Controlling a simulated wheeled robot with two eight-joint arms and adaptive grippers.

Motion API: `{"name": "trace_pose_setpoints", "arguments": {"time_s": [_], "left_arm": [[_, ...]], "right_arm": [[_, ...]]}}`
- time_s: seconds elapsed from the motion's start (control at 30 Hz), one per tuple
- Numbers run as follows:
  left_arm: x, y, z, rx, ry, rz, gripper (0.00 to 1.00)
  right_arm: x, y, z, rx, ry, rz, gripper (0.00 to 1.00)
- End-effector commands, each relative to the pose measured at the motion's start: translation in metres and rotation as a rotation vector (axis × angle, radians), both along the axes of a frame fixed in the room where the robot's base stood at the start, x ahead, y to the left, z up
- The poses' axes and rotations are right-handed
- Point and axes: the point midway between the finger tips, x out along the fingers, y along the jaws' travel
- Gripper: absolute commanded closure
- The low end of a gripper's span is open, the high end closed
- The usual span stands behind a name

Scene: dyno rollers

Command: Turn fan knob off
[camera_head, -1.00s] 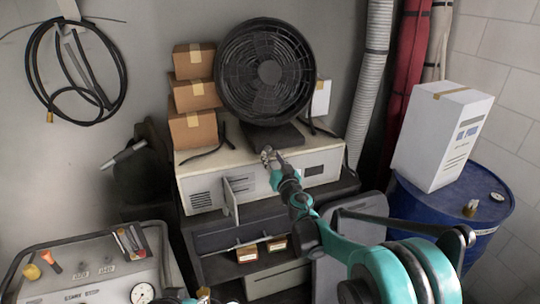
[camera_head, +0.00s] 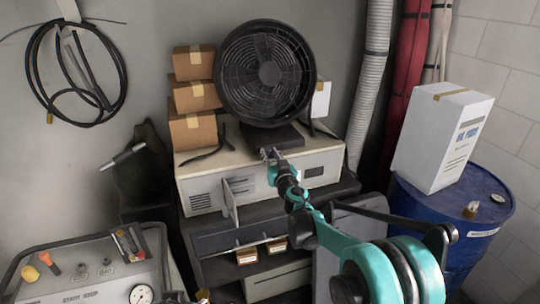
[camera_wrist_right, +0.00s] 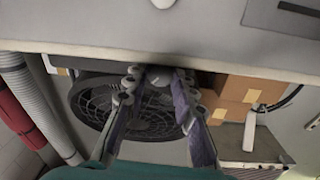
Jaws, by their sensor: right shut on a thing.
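The black round fan (camera_head: 266,72) stands on a dark base (camera_head: 270,138) on top of the pale cabinet. My right gripper (camera_head: 270,154) reaches the front of that base, at the cabinet's top front edge. In the right wrist view the fan (camera_wrist_right: 125,108) appears upside down behind the fingers. There my right gripper (camera_wrist_right: 158,74) has its two fingers on either side of a small grey piece (camera_wrist_right: 160,82), which looks like the fan knob, and is shut on it. The knob is mostly hidden by the fingers, so its setting cannot be read. My left gripper is not seen.
Stacked brown boxes (camera_head: 195,92) stand left of the fan. The pale cabinet (camera_head: 200,192) has a small open door (camera_head: 231,200). A blue drum (camera_head: 480,215) with a white box (camera_head: 440,140) stands at the right. A gauge panel (camera_head: 85,275) is at lower left.

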Motion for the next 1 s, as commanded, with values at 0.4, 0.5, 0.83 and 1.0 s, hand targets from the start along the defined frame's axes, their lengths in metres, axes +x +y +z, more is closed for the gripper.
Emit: {"name": "trace_pose_setpoints", "arguments": {"time_s": [0.4, 0.5, 0.83, 1.0], "left_arm": [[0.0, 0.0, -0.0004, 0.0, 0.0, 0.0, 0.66], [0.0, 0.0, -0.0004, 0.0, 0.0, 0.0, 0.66], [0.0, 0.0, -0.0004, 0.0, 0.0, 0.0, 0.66], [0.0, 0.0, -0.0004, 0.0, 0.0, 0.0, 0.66]], "right_arm": [[-0.0002, 0.0007, -0.0004, -0.271, -0.088, 0.0, 1.0], [-0.0002, 0.0007, -0.0004, -0.275, -0.089, 0.0, 1.0], [-0.0002, 0.0008, -0.0004, -0.273, -0.089, 0.0, 0.66], [-0.0008, 0.0005, -0.0003, -0.273, -0.089, 0.0, 0.66]]}}
